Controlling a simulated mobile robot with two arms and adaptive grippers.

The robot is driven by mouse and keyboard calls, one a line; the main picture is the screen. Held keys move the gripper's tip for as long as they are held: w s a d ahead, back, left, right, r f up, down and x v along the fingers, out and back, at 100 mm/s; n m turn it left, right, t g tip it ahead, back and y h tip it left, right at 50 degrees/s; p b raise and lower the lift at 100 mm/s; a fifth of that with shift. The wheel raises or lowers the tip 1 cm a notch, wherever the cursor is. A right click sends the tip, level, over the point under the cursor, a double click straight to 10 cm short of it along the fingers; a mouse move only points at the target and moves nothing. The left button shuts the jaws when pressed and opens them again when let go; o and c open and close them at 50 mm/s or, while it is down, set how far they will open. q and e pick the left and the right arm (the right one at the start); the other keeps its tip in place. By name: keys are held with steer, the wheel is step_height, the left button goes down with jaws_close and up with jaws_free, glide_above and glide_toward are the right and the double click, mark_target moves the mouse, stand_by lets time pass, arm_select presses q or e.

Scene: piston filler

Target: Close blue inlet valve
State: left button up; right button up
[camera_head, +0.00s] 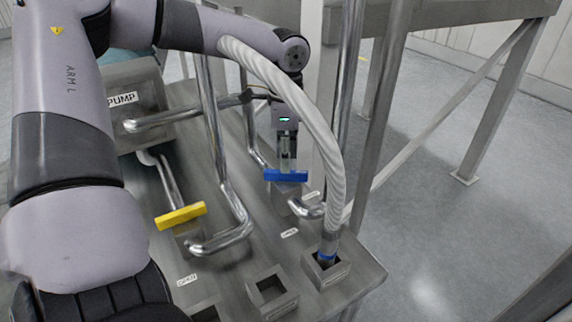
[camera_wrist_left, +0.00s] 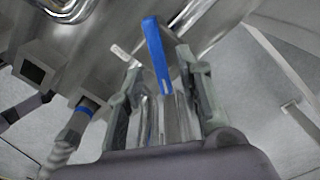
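The blue inlet valve handle (camera_head: 286,175) lies crosswise on a metal valve body on the sloping steel panel. My left gripper (camera_head: 287,158) is just above and behind it in the head view, with its fingers pointing down at it. In the left wrist view the blue handle (camera_wrist_left: 156,52) runs lengthwise between the two spread fingers of my left gripper (camera_wrist_left: 159,68), with a gap visible on both sides. The gripper looks open; I cannot tell whether a finger touches the handle. My right gripper is not in view.
A yellow valve handle (camera_head: 180,215) sits to the left, among bent steel pipes. A pale corrugated hose (camera_head: 332,150) arches close past my gripper into a square socket (camera_head: 326,268). An empty socket (camera_head: 271,291) is nearer. A PUMP box (camera_head: 140,100) and steel frame legs stand around.

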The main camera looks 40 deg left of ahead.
mark_target(286, 175)
arm_select(q)
step_height(286, 175, down, 2)
steer(key=shift+s+f, duration=0.1)
steer(key=shift+f, duration=0.85)
steer(key=shift+c, duration=0.3)
jaws_close()
